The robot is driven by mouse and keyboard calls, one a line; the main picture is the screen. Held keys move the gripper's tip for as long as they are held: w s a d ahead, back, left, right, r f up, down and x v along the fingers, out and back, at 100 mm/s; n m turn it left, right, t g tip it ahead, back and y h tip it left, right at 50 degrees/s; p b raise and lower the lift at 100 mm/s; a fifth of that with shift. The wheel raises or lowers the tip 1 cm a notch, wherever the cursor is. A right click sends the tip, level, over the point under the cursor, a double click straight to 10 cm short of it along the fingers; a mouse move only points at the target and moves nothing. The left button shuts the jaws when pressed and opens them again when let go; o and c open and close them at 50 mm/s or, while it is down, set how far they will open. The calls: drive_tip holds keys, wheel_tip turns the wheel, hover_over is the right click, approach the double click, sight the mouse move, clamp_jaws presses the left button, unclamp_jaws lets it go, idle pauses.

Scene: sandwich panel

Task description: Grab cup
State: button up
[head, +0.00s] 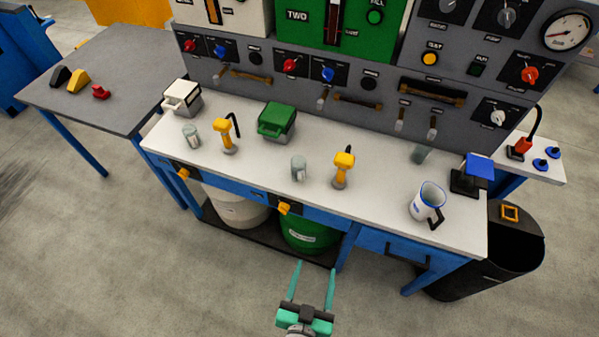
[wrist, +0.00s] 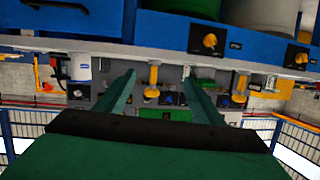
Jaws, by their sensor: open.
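A white cup (head: 427,203) with a blue rim and a dark handle stands upright near the right front edge of the white worktop (head: 385,195). A white cup with a blue mark also shows in the wrist view (wrist: 82,69), left of the fingers. My gripper (head: 315,267) is open and empty, in front of the bench and to the lower left of the cup. Its two teal fingers are spread in the wrist view (wrist: 160,75), with nothing between them touching. No part of the cup touches my gripper.
Yellow-topped dispensers (head: 343,170), small clear glasses (head: 298,168), and a green box (head: 277,121) stand left of the cup. A black stand with a blue top (head: 472,174) is close behind it. A black bin (head: 515,250) stands at the right. Open floor lies before the bench.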

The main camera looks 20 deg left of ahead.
drive_tip(key=w+a+n+y, duration=0.1)
drive_tip(key=w+a, duration=0.3)
drive_tip(key=w, duration=0.3)
drive_tip(key=w+a+n+y, duration=0.1)
drive_tip(key=w+a, duration=0.2)
drive_tip(key=w, duration=0.5)
drive_tip(key=n+g+y, duration=0.2)
approach(298, 162)
drive_tip(key=shift+w+a+r, duration=0.25)
drive_tip(key=shift+w+a, duration=0.2)
drive_tip(key=shift+a, duration=0.1)
drive_tip(key=x, duration=0.5)
drive_tip(key=shift+f, duration=0.1)
drive_tip(key=shift+d+f+x, duration=0.1)
drive_tip(key=shift+d+x, duration=0.05)
drive_tip(key=shift+x, duration=0.75)
drive_tip(key=shift+d+f+x, duration=0.1)
drive_tip(key=shift+d+x, duration=0.05)
drive_tip(key=shift+x, duration=0.7)
drive_tip(key=shift+d+f+x, duration=0.1)
drive_tip(key=shift+d+x, duration=0.05)
drive_tip(key=shift+x, duration=0.75)
drive_tip(key=c, duration=1.1)
